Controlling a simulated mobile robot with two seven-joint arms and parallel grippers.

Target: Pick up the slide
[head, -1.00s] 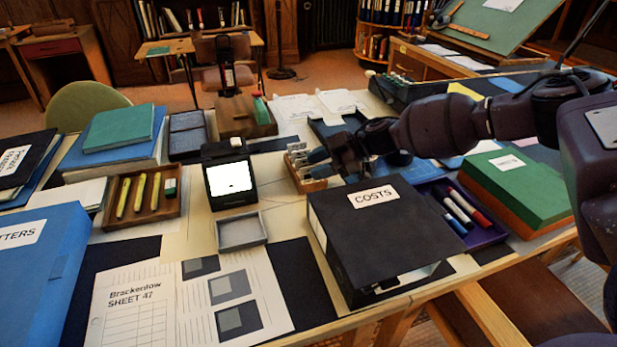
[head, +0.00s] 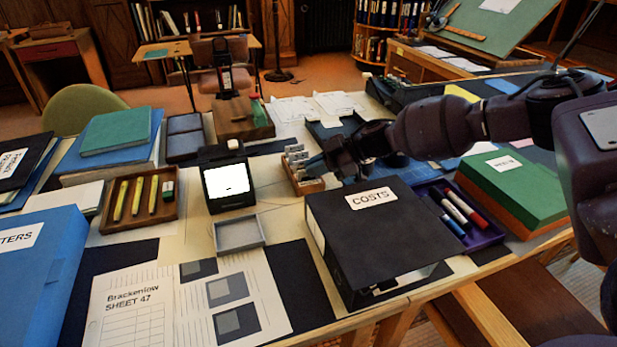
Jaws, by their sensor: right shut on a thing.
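A small wooden box (head: 309,187) on the desk holds several thin grey slides (head: 295,157) standing in a row. My right gripper (head: 312,164) reaches in from the right, with its fingertips at the right side of this row. It is shut on a slide, which is mostly hidden by the fingers, and I cannot tell whether it is clear of the box. A black slide viewer (head: 229,206) with a lit white screen stands just left of the box. My left gripper is not in view.
A black COSTS box file (head: 400,235) stands in front of my right gripper. A shallow grey tray (head: 240,248) lies before the viewer. A wooden tray (head: 124,224) of yellow pens is at left. A purple pen tray (head: 487,238) and green box (head: 520,185) are at right.

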